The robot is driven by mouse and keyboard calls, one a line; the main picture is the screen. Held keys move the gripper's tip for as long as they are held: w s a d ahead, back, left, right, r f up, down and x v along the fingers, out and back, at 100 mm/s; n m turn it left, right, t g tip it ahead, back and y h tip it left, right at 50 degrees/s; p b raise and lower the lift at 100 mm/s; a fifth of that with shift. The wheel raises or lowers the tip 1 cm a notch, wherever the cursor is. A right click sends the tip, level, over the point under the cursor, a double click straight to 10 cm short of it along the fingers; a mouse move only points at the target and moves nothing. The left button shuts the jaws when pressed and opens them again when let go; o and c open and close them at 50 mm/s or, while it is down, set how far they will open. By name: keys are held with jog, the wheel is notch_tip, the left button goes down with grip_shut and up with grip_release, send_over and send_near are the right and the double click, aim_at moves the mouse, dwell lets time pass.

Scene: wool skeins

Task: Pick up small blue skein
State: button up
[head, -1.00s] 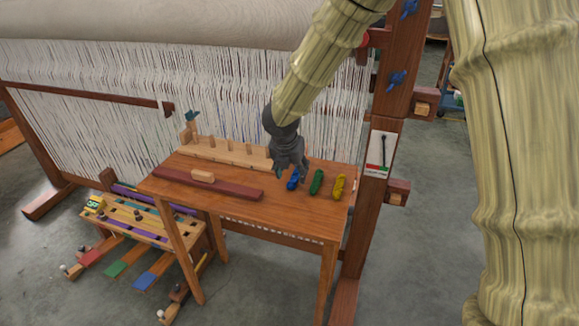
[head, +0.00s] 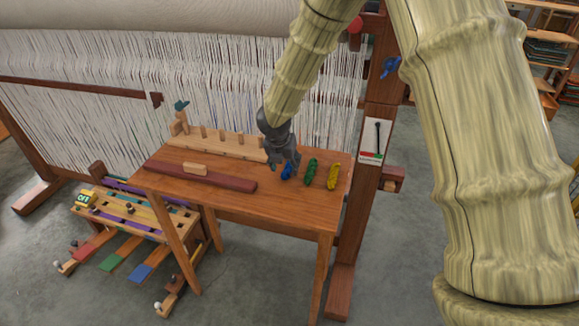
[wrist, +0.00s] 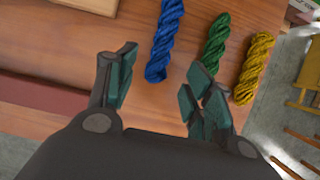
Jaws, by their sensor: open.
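The small blue skein (head: 287,172) lies on the wooden table in the head view, partly hidden by my gripper (head: 284,160). In the wrist view the blue skein (wrist: 165,40) is a twisted length running from the top edge down to just beyond and between my fingertips. My gripper (wrist: 160,82) is open, with its two dark fingers apart and nothing between them that I can see held. The gripper is right over the near side of the blue skein; whether it touches it I cannot tell.
A green skein (head: 309,172) and a yellow skein (head: 333,176) lie to the right of the blue one. A pegged wooden rack (head: 215,147) and a dark red bar (head: 200,177) are on the left of the table (head: 275,210). The loom's post (head: 376,130) stands close on the right.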

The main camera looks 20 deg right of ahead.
aim_at(286, 170)
jog(key=shift+x, duration=1.95)
jog(key=shift+a, duration=0.1)
jog(key=c, duration=0.9)
